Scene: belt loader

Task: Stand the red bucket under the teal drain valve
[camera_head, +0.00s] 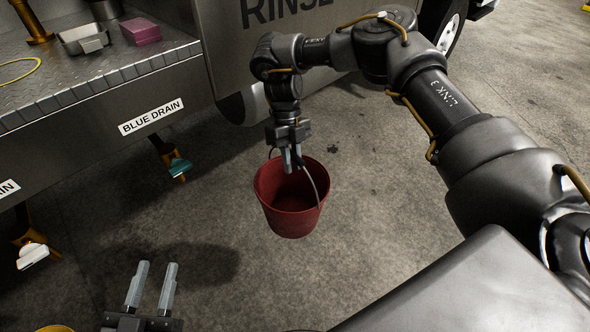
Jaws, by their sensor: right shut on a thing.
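The red bucket (288,215) is upright in the middle of the view, above or on the concrete floor; I cannot tell for sure whether its base touches. My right gripper (292,166) is shut on the bucket's thin wire handle (318,180), over the bucket's mouth. The teal drain valve (179,167) hangs from a brass pipe under the bench edge, left of the bucket. The floor below the valve holds no bucket. My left gripper (150,286) is at the bottom left, its two fingers apart with nothing between them.
A steel bench (100,90) with a "BLUE DRAIN" label (151,116) overhangs the left. A white valve (33,256) hangs further left. A metal tray (84,38) and pink sponge-like block (140,30) lie on the bench. A yellow rim (55,328) shows at the bottom.

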